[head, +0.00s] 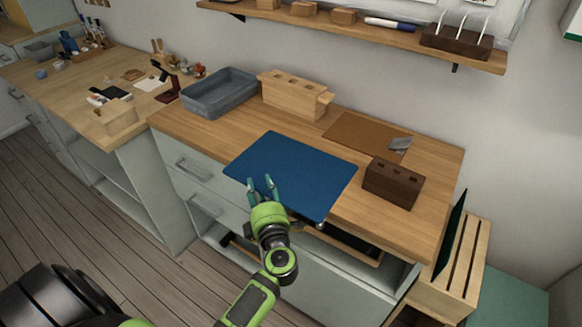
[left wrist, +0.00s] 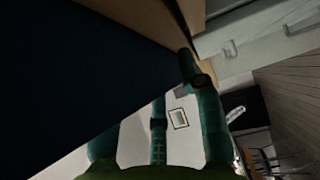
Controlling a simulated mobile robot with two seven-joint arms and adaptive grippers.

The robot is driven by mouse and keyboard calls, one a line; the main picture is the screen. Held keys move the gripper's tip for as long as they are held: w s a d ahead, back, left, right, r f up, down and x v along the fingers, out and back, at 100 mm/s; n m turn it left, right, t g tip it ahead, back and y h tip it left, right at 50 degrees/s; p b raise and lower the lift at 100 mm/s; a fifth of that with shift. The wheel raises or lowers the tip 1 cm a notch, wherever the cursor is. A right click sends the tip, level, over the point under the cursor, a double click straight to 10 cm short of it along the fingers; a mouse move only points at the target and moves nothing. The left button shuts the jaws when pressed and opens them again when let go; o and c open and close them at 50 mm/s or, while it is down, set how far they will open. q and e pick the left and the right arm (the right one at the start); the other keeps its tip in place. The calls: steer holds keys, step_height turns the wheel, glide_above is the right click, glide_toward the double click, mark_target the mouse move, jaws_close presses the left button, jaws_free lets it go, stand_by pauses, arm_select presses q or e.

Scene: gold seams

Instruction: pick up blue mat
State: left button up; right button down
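The blue mat (head: 300,165) lies flat on the wooden counter (head: 195,137), with its near edge at the counter's front edge. In the left wrist view the mat (left wrist: 60,85) is a large dark blue surface filling the left side. My left gripper (head: 262,181) is at the mat's near edge, with its teal fingers spread and overlapping the mat in the picture. The fingers also show apart in the left wrist view (left wrist: 150,105). One finger is partly hidden at the mat's edge; I cannot tell whether any finger touches the mat. My right gripper is not in view.
Behind the mat are a grey bin (head: 218,97), a light wooden block holder (head: 291,96) and a brown board (head: 355,135). A dark slotted block (head: 394,183) stands to the right. An open drawer (head: 350,242) is below the counter's front edge.

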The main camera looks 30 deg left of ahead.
arm_select(q)
steer(key=shift+w+a, duration=0.25)
jaws_close()
